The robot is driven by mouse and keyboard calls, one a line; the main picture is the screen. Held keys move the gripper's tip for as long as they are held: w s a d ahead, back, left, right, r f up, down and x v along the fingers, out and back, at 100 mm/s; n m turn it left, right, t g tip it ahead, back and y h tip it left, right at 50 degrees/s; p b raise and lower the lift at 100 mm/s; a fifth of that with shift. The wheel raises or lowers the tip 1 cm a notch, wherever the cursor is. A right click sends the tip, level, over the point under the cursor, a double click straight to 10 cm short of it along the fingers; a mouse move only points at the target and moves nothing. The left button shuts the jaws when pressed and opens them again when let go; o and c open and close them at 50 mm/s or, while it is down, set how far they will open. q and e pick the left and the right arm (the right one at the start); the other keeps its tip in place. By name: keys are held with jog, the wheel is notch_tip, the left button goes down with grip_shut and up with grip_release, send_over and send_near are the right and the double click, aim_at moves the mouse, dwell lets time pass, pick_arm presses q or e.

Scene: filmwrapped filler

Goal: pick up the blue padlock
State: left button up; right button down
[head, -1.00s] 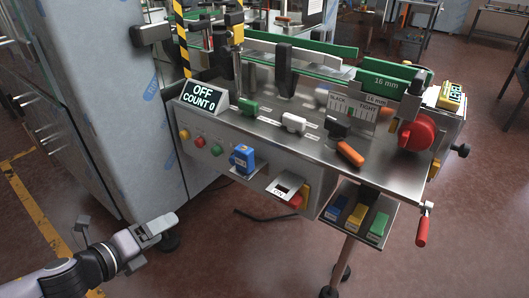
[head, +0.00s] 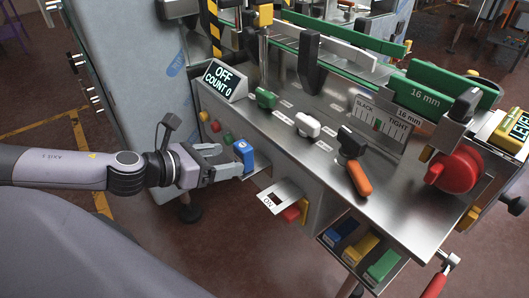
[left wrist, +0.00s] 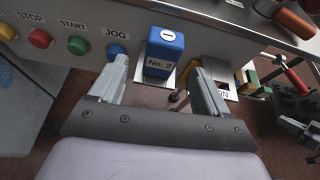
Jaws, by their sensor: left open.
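The blue padlock (head: 243,153) sits at the front face of the steel machine, on a small metal bracket. In the left wrist view the blue padlock (left wrist: 162,52) stands upright with a white "No. 2" label and a white slot mark on top. My left gripper (head: 226,161) is open, its fingers pointing at the padlock. In the left wrist view the left gripper (left wrist: 160,80) has one finger on each side below the padlock, which lies ahead of the gap. I cannot tell whether a finger touches it.
Stop, start and jog buttons (left wrist: 77,45) are left of the padlock. A metal "ON" plate (head: 279,197) with a red and yellow switch (head: 296,211) juts out to its right. A tray below holds blue, yellow and green blocks (head: 383,264). Open floor lies in front.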

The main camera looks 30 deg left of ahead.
aim_at(238, 153)
pick_arm(q)
jog(key=shift+w+d+r+m, duration=0.2)
jog(key=shift+w+d+m, duration=0.1)
jog(key=shift+w, duration=0.2)
jog(key=shift+w+f, duration=0.15)
jog(key=shift+w, duration=0.2)
jog(key=shift+w+d+f, duration=0.2)
jog(key=shift+w+d, duration=0.05)
jog(key=shift+w, duration=0.1)
pick_arm(e)
jog(key=shift+w+d+r, duration=0.25)
pick_arm(q)
jog(key=shift+p, duration=0.3)
jog(key=shift+p+x, duration=0.45)
jog(key=shift+x, duration=0.4)
jog(key=shift+p+x, duration=0.3)
jog(key=shift+x, duration=1.45)
pick_arm(e)
jog(key=shift+r, duration=0.9)
